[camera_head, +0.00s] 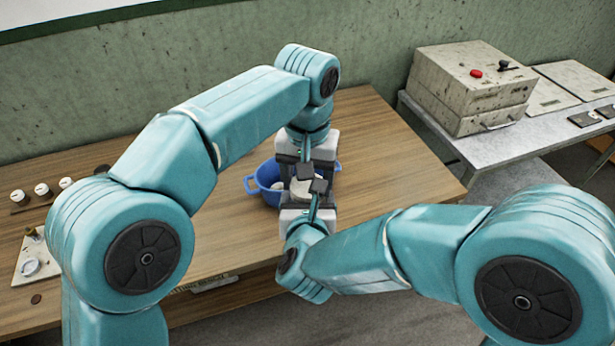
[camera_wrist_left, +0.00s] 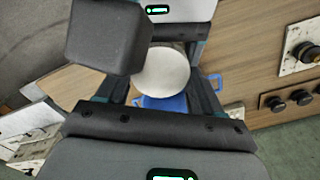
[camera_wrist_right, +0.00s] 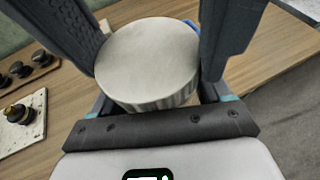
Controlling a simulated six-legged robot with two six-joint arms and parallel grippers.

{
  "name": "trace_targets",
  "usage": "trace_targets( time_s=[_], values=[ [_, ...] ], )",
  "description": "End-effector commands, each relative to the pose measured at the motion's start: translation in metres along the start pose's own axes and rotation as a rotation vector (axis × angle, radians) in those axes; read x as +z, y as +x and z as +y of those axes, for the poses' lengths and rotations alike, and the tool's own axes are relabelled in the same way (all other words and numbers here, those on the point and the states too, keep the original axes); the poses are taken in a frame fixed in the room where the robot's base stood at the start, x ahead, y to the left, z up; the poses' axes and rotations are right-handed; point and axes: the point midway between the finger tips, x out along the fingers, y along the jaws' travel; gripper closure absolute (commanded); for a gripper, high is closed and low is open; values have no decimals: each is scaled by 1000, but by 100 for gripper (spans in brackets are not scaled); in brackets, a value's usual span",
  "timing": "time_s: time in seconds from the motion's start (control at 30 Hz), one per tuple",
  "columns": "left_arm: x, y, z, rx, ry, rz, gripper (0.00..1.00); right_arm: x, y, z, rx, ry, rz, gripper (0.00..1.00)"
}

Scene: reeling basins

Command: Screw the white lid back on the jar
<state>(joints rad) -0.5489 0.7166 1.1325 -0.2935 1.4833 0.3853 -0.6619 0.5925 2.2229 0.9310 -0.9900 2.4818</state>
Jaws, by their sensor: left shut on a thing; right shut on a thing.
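The white lid (camera_head: 301,188) is between my two grippers, over the blue basin. In the right wrist view the lid (camera_wrist_right: 148,58) shows its flat top and ribbed side between the fingers of my right gripper (camera_head: 311,198), which is shut on it. My left gripper (camera_head: 304,168) reaches in from the back, opposite the right one. In the left wrist view the round lid top (camera_wrist_left: 163,72) lies between its fingers. The jar is hidden beneath the lid, where the left gripper appears shut on it. How far the lid is seated on the jar cannot be seen.
The blue basin (camera_head: 262,182) stands on the wooden table (camera_head: 400,165) under the grippers. Knobs (camera_head: 42,189) and a pale plate (camera_head: 30,268) are at the left. A grey side table at right holds a worn box (camera_head: 470,90) with a red button. The table right of the basin is clear.

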Motion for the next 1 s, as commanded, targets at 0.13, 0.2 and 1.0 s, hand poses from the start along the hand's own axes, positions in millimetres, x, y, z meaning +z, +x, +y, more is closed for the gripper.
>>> trace_targets(
  time_s=[0.13, 0.2, 1.0],
  values=[
    [0, 0, 0, -1, -1, -1, 8, 0, 0, 0, -1, 1, -1, 100],
    [0, 0, 0, 0, -2, -1, 8, 0, 0, 0, -1, 1, -1, 100],
    [0, -45, 0, 0, -2, -1, 8, 0, 0, 0, 0, 1, -1, 100]
  ],
)
